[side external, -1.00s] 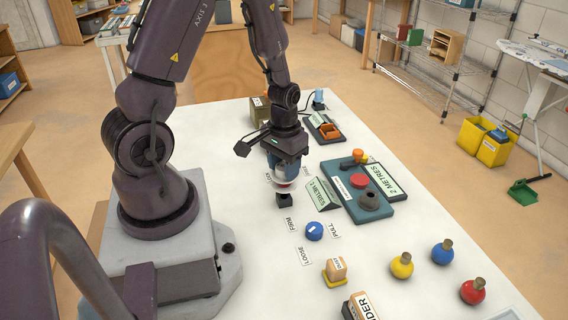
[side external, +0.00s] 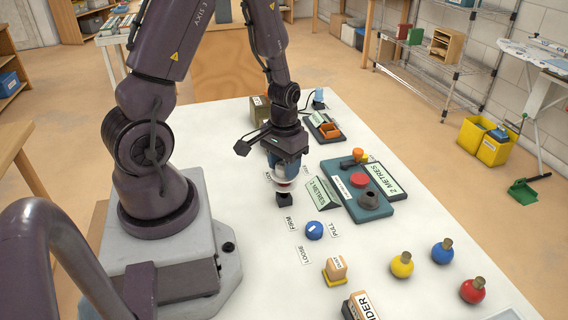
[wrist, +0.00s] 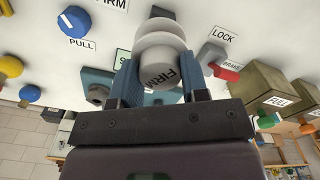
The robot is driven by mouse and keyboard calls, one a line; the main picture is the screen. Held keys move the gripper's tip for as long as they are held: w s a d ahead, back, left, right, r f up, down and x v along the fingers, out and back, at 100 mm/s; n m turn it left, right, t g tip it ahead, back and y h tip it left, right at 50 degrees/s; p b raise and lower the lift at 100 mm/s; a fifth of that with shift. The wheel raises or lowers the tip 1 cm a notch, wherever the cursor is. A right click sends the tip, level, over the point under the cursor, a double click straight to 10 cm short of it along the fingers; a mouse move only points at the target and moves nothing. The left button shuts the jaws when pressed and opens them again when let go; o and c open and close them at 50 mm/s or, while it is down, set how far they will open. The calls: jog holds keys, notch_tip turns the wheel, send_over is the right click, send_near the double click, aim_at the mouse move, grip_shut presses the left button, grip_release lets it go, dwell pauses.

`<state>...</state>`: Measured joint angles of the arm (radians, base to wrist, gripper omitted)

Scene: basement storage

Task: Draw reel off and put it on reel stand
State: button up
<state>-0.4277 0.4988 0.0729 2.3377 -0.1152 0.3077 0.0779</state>
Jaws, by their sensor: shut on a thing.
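My gripper (side external: 287,163) is pointing down over the table, its blue fingers closed on a pale flanged reel (side external: 284,179). In the wrist view the reel (wrist: 160,48) sits between the fingertips (wrist: 160,88), with "FIRM" printed on its grey end. A small black block (side external: 284,199) is directly below the reel in the side view. I cannot tell whether the reel is still seated on its mount. A teal board (side external: 385,212) to the right carries a dark cone-shaped piece (side external: 369,201) and a red disc (side external: 358,181). I cannot tell which part is the reel stand.
A green sign (side external: 323,193) stands close right of the reel. A blue knob (side external: 314,230) lies between FIRM, LOOSE and PULL labels. Yellow, blue and red round flasks (side external: 402,265) stand at the front right. A red-tipped brake lever (wrist: 226,73) is near the gripper.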

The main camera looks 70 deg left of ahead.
jog(key=shift+f, duration=1.65)
jog(key=o, duration=1.1)
notch_tip(320, 180, up, 13)
